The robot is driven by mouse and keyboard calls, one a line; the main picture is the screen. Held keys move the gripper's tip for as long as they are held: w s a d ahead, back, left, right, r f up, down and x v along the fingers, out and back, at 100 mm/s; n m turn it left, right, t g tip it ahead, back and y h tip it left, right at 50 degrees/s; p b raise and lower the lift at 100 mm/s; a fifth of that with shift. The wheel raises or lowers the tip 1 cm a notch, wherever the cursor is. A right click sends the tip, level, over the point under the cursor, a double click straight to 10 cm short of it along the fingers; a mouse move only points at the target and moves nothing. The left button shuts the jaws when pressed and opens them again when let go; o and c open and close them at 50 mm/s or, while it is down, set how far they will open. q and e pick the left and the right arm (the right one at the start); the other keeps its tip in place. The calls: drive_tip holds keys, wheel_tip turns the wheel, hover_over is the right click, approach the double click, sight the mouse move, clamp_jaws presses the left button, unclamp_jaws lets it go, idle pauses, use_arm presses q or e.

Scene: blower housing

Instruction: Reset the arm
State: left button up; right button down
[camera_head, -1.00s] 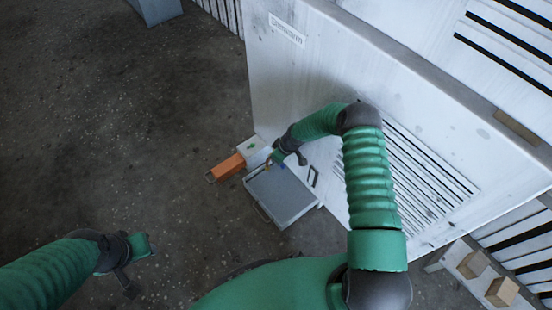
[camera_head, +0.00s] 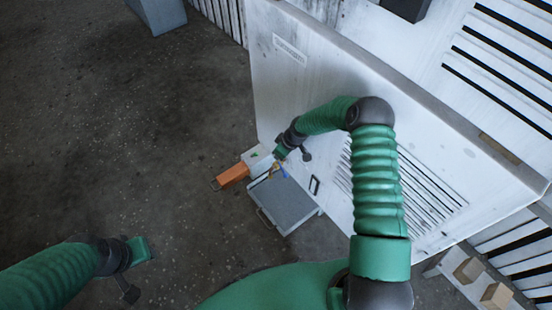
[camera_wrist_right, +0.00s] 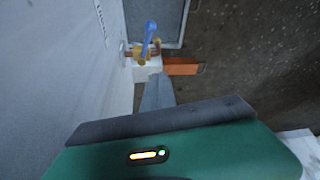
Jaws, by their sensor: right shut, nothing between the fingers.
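My right arm bends across the white housing panel (camera_head: 300,85) in the head view. Its gripper (camera_head: 281,153) is shut and empty, near the blue handle (camera_head: 283,171) by the grey box's upper edge. In the right wrist view the shut finger (camera_wrist_right: 157,95) points toward a white block (camera_wrist_right: 148,70); brass-coloured fittings and the blue handle (camera_wrist_right: 150,32) show beyond it, apart from the finger. My left gripper (camera_head: 138,265) hangs over the floor at lower left, holding nothing visible; its jaw opening is unclear.
A grey box (camera_head: 282,200) with a handle stands against the panel. An orange block (camera_head: 233,175) and a white block (camera_head: 256,157) are beside it. Small wooden blocks (camera_head: 496,296) lie at lower right. The floor at left is clear.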

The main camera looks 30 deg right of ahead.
use_arm(q)
drive_tip(key=shift+a+f, duration=0.1)
drive_tip(key=shift+a, duration=0.3)
use_arm(e)
drive_tip(key=shift+a+r, duration=0.15)
drive_tip(key=shift+a, duration=0.1)
use_arm(q)
drive_tip(key=shift+d, duration=0.1)
